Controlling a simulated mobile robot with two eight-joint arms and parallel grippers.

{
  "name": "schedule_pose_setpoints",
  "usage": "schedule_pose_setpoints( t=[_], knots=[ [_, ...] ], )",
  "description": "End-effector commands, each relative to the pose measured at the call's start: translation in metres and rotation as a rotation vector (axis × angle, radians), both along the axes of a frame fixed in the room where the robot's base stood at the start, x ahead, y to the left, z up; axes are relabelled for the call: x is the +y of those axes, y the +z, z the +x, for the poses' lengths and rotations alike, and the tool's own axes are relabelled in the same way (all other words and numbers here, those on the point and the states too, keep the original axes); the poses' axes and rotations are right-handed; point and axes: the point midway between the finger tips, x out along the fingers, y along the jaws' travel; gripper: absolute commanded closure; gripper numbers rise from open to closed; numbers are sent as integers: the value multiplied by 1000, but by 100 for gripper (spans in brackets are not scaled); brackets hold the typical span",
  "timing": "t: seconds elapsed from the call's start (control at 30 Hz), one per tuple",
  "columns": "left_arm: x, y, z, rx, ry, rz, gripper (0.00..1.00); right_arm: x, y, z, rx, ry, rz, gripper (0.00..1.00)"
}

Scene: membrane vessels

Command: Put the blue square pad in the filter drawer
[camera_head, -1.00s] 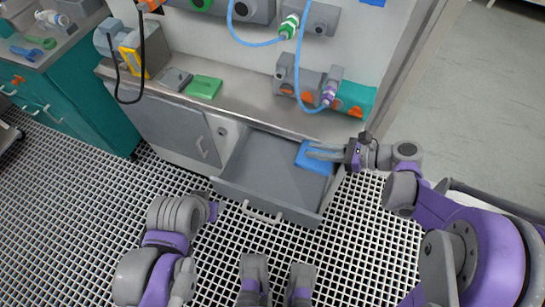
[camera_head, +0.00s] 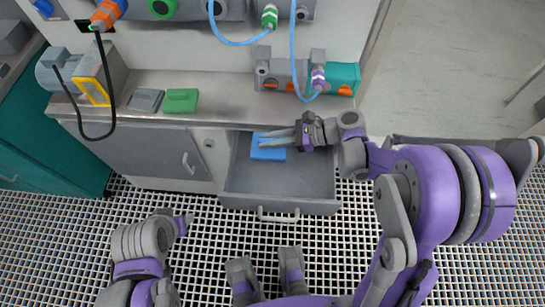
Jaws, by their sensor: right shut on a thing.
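The blue square pad (camera_head: 266,153) is at the back left part of the open filter drawer (camera_head: 300,182), seen from above. I cannot tell whether the pad touches the drawer floor. The drawer is pulled out below the counter, with a handle on its front.
A green pad (camera_head: 181,100) and a grey pad (camera_head: 145,101) lie on the metal counter (camera_head: 215,95). Blue hoses hang in front of wall-mounted vessels, with a teal-ended unit (camera_head: 340,78) at the right. A closed cabinet door (camera_head: 150,150) is left of the drawer.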

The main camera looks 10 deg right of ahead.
Motion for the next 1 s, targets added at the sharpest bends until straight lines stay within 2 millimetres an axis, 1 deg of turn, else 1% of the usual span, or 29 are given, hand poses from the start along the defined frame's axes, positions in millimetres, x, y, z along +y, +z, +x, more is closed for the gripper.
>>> schedule_pose_setpoints(
  t=[0.03, 0.1, 0.23, 0.4, 0.5, 0.73, 0.9, 1.0],
  knots=[
    [0, -16, -1, 5, 0, 0, 50, 0, -21, 0, 3, -1, 1, 100],
    [0, -23, -1, 8, 0, 0, 50, -1, -32, 0, 3, -1, 1, 100],
    [0, -30, -1, 10, 0, 0, 50, -1, -48, 0, 2, -1, 1, 100],
    [0, -39, 0, 13, 0, 0, 50, -1, -81, 0, 2, -1, 1, 100],
    [0, -43, 0, 15, 0, 0, 50, -1, -96, 0, 2, -1, 1, 100],
    [0, -48, 0, 16, 0, 0, 50, -1, -113, 0, 1, 0, 0, 100],
    [0, -56, 0, 19, 0, 0, 50, -1, -138, 0, 1, 0, 0, 100],
    [0, -57, 0, 19, 0, 0, 50, -1, -141, -1, 1, 0, 0, 100]
  ],
)
